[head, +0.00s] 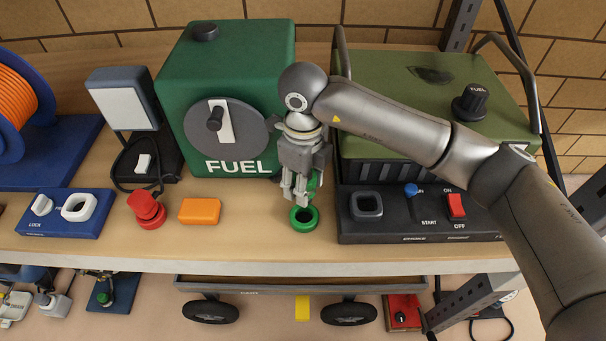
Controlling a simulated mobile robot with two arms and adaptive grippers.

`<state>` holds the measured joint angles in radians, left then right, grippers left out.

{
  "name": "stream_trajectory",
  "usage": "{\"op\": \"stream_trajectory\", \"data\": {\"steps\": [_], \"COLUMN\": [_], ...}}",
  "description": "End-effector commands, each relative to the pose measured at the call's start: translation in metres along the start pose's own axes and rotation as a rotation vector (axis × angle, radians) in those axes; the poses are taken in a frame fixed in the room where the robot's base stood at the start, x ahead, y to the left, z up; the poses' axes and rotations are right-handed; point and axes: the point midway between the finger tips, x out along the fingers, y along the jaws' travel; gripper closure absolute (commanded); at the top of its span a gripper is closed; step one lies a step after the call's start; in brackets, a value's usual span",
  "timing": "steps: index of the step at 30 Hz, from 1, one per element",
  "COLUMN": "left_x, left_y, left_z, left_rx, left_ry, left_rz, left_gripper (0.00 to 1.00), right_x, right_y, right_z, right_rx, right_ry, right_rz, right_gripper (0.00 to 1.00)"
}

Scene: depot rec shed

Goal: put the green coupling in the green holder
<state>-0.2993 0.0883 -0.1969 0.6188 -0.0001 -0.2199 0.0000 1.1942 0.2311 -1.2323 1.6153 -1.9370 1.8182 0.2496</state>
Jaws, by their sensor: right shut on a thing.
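My right gripper (296,198) comes in from the right and points down in front of the green fuel tank. It is shut on the green coupling (314,181), which shows only in part behind and beside the fingers. Just below the fingertips a green ring with a dark opening, which looks like the green holder (304,225), stands on the wooden shelf. I cannot tell whether the coupling touches the ring. My left gripper is not in view.
The fuel tank (265,95) stands behind my gripper. A dark green machine with a black switch panel (400,226) is close on the right. An orange block (200,211), a red knob-like part (147,209) and a blue lock base (62,224) lie left. Free shelf separates block and ring.

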Motion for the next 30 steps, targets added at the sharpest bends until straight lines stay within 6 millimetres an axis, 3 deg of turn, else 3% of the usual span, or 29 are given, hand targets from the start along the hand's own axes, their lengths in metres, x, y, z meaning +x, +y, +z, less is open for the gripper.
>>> {"op": "stream_trajectory", "data": {"steps": [16,30], "left_x": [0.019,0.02], "left_y": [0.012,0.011], "left_z": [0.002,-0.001], "left_rx": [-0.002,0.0], "left_ry": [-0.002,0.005], "left_rz": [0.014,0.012], "left_gripper": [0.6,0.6], "right_x": [0.045,0.05], "right_y": [0.0,0.0], "right_z": [0.0,0.0], "right_rx": [-0.003,-0.005], "right_ry": [0.0,0.0], "right_rz": [0.0,-0.001], "right_gripper": [0.83,0.83]}}
